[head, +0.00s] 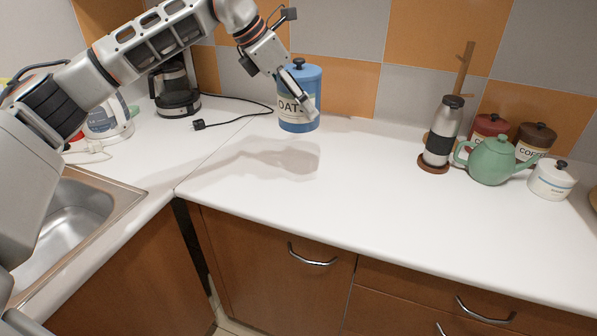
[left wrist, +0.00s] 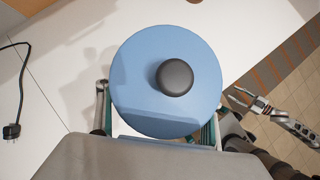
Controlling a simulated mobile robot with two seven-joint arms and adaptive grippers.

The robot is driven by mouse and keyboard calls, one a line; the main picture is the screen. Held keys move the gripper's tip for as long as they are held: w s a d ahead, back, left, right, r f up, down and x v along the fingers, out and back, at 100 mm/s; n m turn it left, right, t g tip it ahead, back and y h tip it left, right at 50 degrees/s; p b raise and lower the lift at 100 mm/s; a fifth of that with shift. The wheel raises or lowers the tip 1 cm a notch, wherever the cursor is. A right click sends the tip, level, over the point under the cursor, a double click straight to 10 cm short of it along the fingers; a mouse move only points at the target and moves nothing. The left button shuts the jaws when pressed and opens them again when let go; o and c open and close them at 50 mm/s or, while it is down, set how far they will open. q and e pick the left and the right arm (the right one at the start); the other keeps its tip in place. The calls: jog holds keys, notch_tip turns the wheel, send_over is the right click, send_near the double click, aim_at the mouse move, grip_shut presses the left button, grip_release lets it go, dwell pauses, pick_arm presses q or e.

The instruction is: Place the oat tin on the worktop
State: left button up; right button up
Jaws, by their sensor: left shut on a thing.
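The oat tin (head: 299,72) is a blue canister with a black knob on its lid and a pale label reading OAT. My left gripper (head: 300,98) is shut around its body and holds it upright. The tin seems to hang a little above the white worktop (head: 370,190), near its back, with its shadow lying apart from it. In the left wrist view the blue lid (left wrist: 135,85) fills the middle and hides most of the fingers. My right gripper (left wrist: 243,97) shows at the right of that view, with its fingers apart and empty, away from the worktop.
A coffee maker (head: 174,88) and a black plug with cable (head: 198,124) are left of the tin. A steel grinder (head: 441,135), green teapot (head: 490,160) and several canisters stand at the right. A sink (head: 75,222) is at the left. The worktop's middle is clear.

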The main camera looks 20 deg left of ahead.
pick_arm(q)
notch_tip(320, 180, down, 17)
jog(key=shift+b, duration=0.35)
dwell(0.3)
jog(key=shift+f, duration=0.15)
jog(key=o, duration=1.7)
jog(key=shift+f, duration=0.1)
jog(key=shift+c, duration=0.2)
jog(key=shift+a+r, duration=0.15)
jog(key=shift+r, duration=0.3)
jog(key=v, duration=1.1)
jog(key=shift+s, duration=0.15)
